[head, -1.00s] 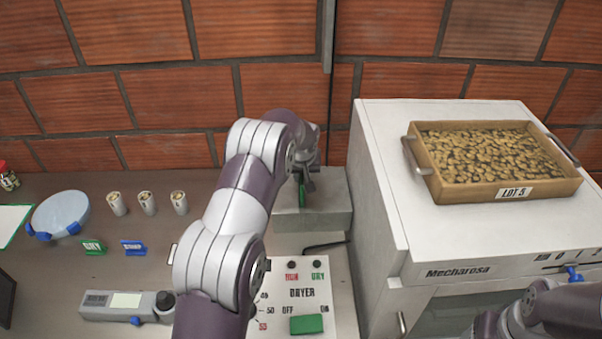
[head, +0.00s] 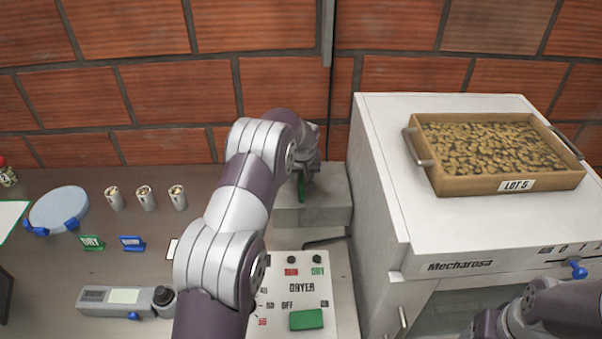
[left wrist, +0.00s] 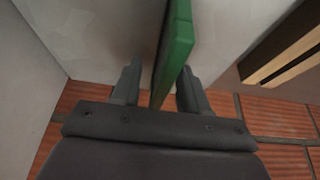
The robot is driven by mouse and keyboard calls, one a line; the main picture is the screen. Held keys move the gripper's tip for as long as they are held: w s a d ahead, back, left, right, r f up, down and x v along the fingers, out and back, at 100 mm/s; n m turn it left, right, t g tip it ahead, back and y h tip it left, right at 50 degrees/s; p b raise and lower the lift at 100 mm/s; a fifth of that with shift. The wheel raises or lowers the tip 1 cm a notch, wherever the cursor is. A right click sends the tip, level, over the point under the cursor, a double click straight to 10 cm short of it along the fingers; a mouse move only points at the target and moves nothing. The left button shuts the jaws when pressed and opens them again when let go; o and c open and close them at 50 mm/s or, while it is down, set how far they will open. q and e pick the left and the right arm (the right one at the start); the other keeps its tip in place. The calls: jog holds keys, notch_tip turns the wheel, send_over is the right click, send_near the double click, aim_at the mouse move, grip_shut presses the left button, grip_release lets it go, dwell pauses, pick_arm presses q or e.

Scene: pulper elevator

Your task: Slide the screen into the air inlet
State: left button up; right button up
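The screen is a thin green plate (left wrist: 175,50). In the left wrist view it stands on edge between the two fingers of my left gripper (left wrist: 158,88). The right finger is against or very near it. A gap shows between the left finger and the plate, so the gripper looks open around it. How deep the screen sits is hidden. My right gripper is not in view; only its arm shows, bottom right.
A white dryer cabinet (head: 385,190) stands right of the box, with a wooden tray (head: 465,186) of beans on top. A control panel (head: 300,275) lies in front. Cups (head: 146,198), a round blue-clipped disc (head: 60,210) and a meter (head: 115,300) are on the left bench.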

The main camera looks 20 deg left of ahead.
pick_arm(q)
jog(key=b+v, duration=0.2)
jog(key=v, duration=0.9)
jog(key=shift+s+r, duration=0.1)
jog(key=shift+r, duration=0.3)
jog(key=shift+s+d+r, duration=0.1)
jog(key=shift+s+r, duration=0.05)
jog(key=shift+r, duration=0.25)
jog(key=s+d+f+m+g, duration=0.1)
jog(key=s+d+f, duration=0.1)
jog(key=s, duration=0.7)
jog(key=s+d+f+m+g+h, duration=0.1)
jog(key=s+d, duration=0.3)
jog(key=s, duration=0.6)
jog(key=s+d+f+m+h, duration=0.1)
jog(key=s+d+f+m, duration=0.2)
jog(key=s, duration=0.6)
jog(key=shift+s+d+f+g, duration=0.3)
jog(key=shift+d+f+g, duration=0.1)
